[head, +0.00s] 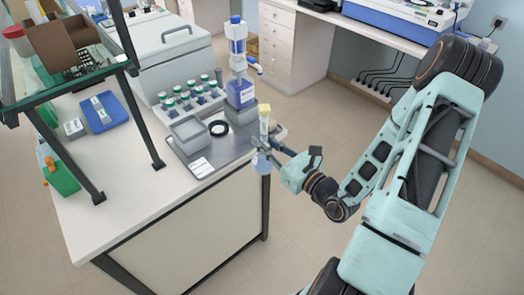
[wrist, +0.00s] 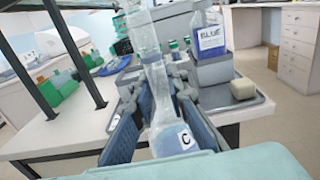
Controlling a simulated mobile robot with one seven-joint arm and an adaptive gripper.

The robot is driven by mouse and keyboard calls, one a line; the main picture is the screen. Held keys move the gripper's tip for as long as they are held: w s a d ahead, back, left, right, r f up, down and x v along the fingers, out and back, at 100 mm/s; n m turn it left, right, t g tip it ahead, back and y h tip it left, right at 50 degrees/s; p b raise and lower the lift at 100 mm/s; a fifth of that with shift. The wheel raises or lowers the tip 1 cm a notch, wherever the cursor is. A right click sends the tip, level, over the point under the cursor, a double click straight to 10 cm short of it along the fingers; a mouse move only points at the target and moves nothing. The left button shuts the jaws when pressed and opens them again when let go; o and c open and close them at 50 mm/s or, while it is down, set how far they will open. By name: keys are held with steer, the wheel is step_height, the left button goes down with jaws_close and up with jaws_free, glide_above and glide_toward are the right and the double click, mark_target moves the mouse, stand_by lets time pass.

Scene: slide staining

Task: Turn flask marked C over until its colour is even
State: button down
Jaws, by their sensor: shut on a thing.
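My gripper (head: 262,147) is shut on a clear glass flask (head: 262,163), out past the tray's front right corner and above the floor. In the wrist view the flask (wrist: 168,130) stands between the two blue finger pads of my gripper (wrist: 158,100), bulb low and narrow neck up, roughly upright with a slight tilt. Its label reads C. The bulb looks pale blue; whether the colour is even is too small to tell. The neck looks clear, and its top reaches the wrist picture's upper edge.
Several green-capped bottles (head: 187,101) stand behind. A shelf frame (head: 140,95) rises at left.

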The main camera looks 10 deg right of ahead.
steer(key=shift+r+m+p, duration=0.3)
steer(key=shift+m+p, duration=0.7)
steer(key=shift+f+m+p, duration=0.2)
steer(key=shift+m+p, duration=0.35)
steer(key=shift+m, duration=0.65)
steer(key=shift+r+m+p, duration=0.15)
steer(key=shift+m+p, duration=0.5)
steer(key=shift+m, duration=0.05)
steer(key=shift+f+m, duration=0.2)
steer(key=shift+m, duration=0.9)
steer(key=m, duration=1.7)
steer(key=shift+m, duration=0.3)
